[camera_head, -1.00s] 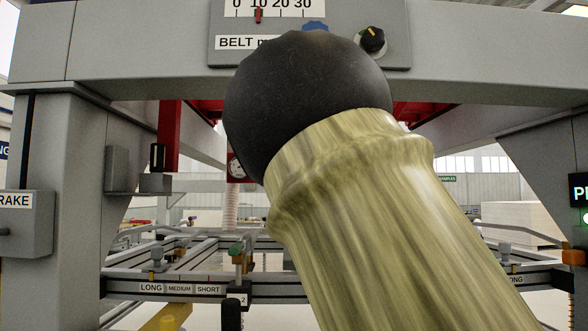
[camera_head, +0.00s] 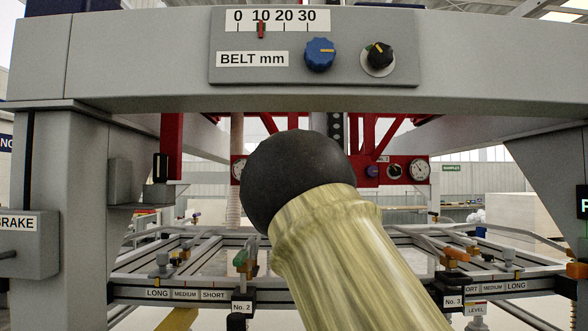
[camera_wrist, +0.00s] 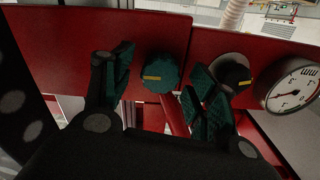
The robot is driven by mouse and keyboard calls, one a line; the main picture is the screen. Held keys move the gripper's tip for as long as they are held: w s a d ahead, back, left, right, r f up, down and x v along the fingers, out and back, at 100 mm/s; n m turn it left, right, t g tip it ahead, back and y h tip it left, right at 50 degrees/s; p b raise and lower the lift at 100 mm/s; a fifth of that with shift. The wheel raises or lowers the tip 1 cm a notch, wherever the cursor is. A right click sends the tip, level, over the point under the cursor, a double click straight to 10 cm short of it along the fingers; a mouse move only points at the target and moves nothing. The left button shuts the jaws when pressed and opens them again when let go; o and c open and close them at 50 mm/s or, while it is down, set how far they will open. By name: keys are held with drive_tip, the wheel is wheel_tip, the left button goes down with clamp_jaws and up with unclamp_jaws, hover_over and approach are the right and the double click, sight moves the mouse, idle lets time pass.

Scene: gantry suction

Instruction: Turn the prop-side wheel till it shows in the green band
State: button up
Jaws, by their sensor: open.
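In the wrist view a teal wheel (camera_wrist: 158,74) with a yellow mark sits on a red panel (camera_wrist: 80,25). My gripper (camera_wrist: 159,68) is open, with one finger on each side of this wheel; contact is not clear. A black knob (camera_wrist: 235,72) with a yellow mark is just right of the right finger, and a round gauge (camera_wrist: 292,88) is beyond it. I see no label naming the prop-side wheel, and no green band shows clearly at the teal wheel. In the head view my arm hides the gripper and this wheel.
In the head view a grey beam carries a belt scale (camera_head: 275,20), a blue knob (camera_head: 320,54) and a black knob (camera_head: 380,55). A second red panel at right has a purple knob (camera_head: 372,171) and a gauge (camera_head: 419,170). Grey posts stand both sides.

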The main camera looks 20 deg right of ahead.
drive_tip(key=shift+c, duration=0.3)
drive_tip(key=shift+w, duration=0.1)
drive_tip(key=c, duration=1)
drive_tip(key=shift+m+p, duration=1.15)
drive_tip(key=shift+m, duration=3.25)
